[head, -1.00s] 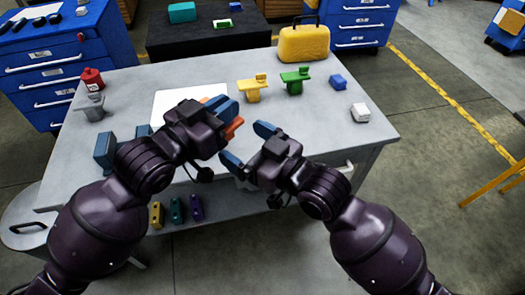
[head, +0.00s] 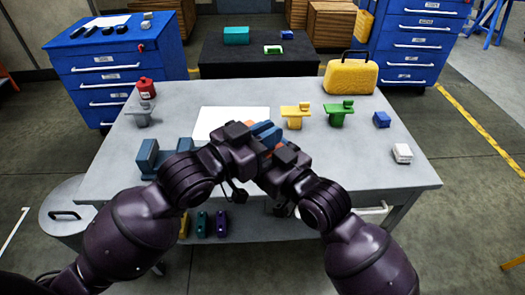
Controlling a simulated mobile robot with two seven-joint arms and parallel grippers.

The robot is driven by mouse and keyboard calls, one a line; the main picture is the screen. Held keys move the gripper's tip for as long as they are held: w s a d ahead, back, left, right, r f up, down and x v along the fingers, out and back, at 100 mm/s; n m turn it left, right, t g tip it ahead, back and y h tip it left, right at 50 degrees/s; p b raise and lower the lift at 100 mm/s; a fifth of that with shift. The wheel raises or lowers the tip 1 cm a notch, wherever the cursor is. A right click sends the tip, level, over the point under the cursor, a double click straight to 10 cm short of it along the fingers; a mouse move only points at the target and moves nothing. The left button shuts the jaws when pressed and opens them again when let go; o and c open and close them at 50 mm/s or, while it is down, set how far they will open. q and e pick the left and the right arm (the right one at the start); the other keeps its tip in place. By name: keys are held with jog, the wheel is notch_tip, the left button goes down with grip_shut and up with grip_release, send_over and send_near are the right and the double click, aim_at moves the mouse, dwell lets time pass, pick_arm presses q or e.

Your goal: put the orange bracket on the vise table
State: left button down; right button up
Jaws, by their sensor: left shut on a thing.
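My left gripper (head: 264,131), with blue fingers, is shut on the orange bracket (head: 276,147) over the front middle of the grey table (head: 400,180). Only small orange parts of the bracket show between the grippers. My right gripper (head: 284,155) is right beside the left one at the bracket. Its fingers are mostly hidden, so I cannot tell whether it touches the bracket. A blue vise-like block (head: 149,155) stands on the table's left side, partly hidden by my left arm.
A white sheet (head: 215,118) lies behind the grippers. Yellow (head: 295,118) and green (head: 339,112) brackets, a blue block (head: 381,119), a white block (head: 402,152) and a yellow case (head: 350,77) stand to the right. A red can (head: 146,88) and grey part (head: 142,115) stand at left. The front right is clear.

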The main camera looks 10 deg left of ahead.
pick_arm(q)
jog(key=shift+s+d, duration=0.15)
jog(key=shift+d, duration=0.05)
pick_arm(e)
jog(key=c, duration=0.9)
pick_arm(q)
jog(key=c, duration=1.1)
grip_release()
jog(key=shift+s+a, duration=0.1)
